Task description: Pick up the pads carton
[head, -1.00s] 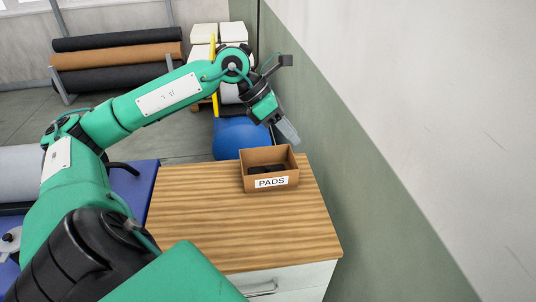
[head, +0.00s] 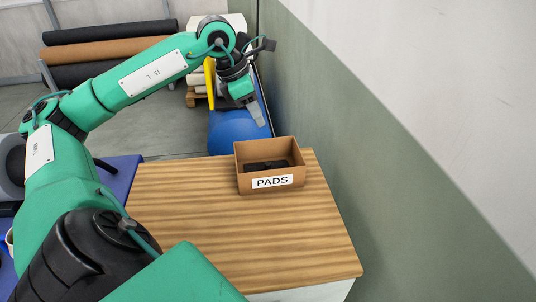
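The pads carton (head: 269,184) is an open brown box with a white label reading PADS. It stands upright near the back right of the wooden cabinet top (head: 220,230), with dark items inside. My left gripper (head: 257,117) hangs in the air above and behind the carton, pointing down and apart from it. Its fingers look grey and overlap in this view, so I cannot tell whether they are open or shut. My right gripper is not in view.
The wall (head: 370,170) runs close along the right side of the cabinet. A blue cylinder (head: 235,132) lies behind the cabinet. Rolls on a rack (head: 110,52) stand at the back left. The cabinet top in front of the carton is clear.

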